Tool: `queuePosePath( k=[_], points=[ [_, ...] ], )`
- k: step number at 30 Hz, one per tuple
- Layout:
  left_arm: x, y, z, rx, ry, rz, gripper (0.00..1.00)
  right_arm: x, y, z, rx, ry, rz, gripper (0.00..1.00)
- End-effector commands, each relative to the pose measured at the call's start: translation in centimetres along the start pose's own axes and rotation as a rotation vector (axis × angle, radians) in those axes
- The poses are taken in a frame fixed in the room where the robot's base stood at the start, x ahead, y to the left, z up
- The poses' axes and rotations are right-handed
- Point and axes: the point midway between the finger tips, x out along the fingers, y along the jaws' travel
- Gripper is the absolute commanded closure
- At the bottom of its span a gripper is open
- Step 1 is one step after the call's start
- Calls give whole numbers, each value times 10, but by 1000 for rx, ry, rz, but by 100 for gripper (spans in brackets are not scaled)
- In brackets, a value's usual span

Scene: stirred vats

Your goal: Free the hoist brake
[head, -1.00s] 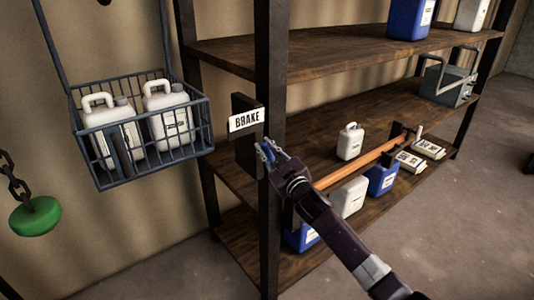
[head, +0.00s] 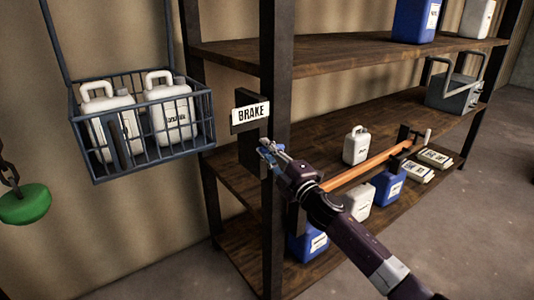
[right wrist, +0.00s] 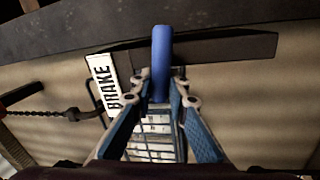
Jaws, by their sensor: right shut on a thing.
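The brake has a white sign reading BRAKE (head: 250,113) and a dark mounting plate (head: 250,152) on the shelf's front left post. The sign also shows tilted in the right wrist view (right wrist: 104,84). A blue lever handle (right wrist: 162,62) stands out in front of a dark plate. My right gripper (head: 267,150) is at the brake, and in the wrist view its fingers (right wrist: 161,88) are shut on the blue handle from both sides. The fingers partly hide the handle in the head view. My left gripper is not in view.
A wire basket (head: 140,165) with two white jugs hangs left of the brake. A green disc (head: 25,204) hangs on a chain at the far left.

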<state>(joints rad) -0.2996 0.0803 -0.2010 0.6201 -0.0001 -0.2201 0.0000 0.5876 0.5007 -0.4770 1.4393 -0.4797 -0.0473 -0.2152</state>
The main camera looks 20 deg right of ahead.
Motion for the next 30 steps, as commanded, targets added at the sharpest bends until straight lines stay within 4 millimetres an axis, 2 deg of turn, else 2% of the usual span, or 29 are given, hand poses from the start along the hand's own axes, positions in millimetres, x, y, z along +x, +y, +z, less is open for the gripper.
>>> queuePosePath(
  k=[12,29,30],
  points=[
    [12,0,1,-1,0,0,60,-1,-6,1,-192,39,-2,100],
    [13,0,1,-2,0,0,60,-1,-7,0,-221,45,-3,100],
    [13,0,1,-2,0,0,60,-1,-7,0,-221,45,-3,83]
  ],
)
